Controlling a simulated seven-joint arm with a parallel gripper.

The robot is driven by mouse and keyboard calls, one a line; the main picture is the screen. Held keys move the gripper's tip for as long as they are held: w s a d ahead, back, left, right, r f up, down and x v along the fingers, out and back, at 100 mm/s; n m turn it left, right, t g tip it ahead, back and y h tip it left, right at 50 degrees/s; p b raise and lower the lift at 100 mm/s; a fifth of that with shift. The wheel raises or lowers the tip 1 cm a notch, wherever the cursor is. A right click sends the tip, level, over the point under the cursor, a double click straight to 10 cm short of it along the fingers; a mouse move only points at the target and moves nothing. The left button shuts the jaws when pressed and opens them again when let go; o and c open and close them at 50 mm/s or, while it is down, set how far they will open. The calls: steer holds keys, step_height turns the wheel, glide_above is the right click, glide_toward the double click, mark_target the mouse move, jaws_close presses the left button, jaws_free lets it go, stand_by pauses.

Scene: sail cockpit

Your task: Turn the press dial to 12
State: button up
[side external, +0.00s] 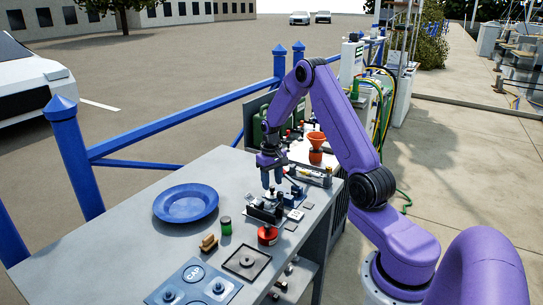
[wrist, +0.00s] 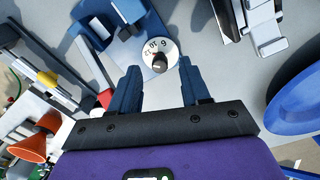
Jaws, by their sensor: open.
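The press dial (wrist: 152,50) is a white disc with dark numbers, seen in the wrist view just beyond my fingertips. A 6, a 10 and what looks like a 12 can be read on it. A dark knob (wrist: 159,64) stands at its lower edge, between the lines of my two fingers. The blue press body (wrist: 148,30) lies beside the disc. My gripper (wrist: 160,72) is open, with one finger on each side of the knob; I cannot tell whether they touch it. In the side external view my gripper (side external: 271,184) points down over the bench, and the dial cannot be made out.
A blue plate (side external: 186,203) lies on the grey bench (side external: 120,215) to the left. An orange funnel (side external: 316,147) is behind my gripper. The bench is bare at the left front.

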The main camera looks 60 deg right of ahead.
mark_target(271, 188)
step_height(271, 188, up, 16)
steer(key=shift+a+f, duration=0.2)
stand_by(0.5)
